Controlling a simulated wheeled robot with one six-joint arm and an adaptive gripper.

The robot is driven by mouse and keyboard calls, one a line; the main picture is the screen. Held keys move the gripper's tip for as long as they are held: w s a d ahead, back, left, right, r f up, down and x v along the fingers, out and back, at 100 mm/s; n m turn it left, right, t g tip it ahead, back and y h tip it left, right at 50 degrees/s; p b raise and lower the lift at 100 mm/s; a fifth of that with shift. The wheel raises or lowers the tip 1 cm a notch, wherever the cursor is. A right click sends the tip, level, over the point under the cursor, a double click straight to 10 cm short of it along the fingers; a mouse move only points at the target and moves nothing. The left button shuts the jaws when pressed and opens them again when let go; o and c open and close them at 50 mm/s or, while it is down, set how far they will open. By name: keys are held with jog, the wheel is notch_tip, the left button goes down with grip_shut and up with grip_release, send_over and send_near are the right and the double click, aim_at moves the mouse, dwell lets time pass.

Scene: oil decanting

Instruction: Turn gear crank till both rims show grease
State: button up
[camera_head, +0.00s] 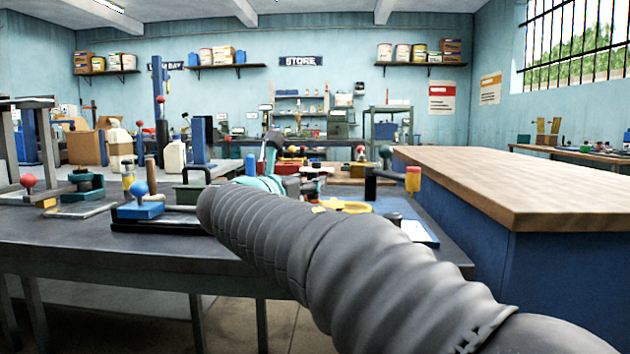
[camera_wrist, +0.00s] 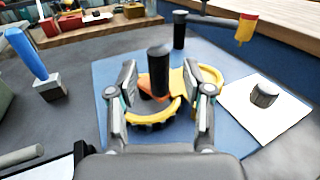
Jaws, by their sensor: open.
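In the wrist view, two yellow rings or gears (camera_wrist: 137,122), the near one with dark teeth, lie on a blue board (camera_wrist: 112,65). An upright black cylindrical handle (camera_wrist: 158,70) stands over them, with an orange piece at its foot. My gripper (camera_wrist: 160,76) is open, one finger on each side of this handle; contact cannot be told. Grease on the rims cannot be made out. In the head view a yellow ring (camera_head: 345,206) shows beyond my arm; my fingers and the handle are not clear there.
A black post (camera_wrist: 180,30) and a red-and-yellow handle (camera_wrist: 246,28) stand behind the rings. A dark knob (camera_wrist: 264,95) sits on a white sheet (camera_wrist: 285,112) at right. A blue-handled tool (camera_wrist: 27,55) stands at left. A wood-topped bench (camera_head: 520,185) is on the right.

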aim_at(314, 198)
jog(key=shift+x, duration=1.75)
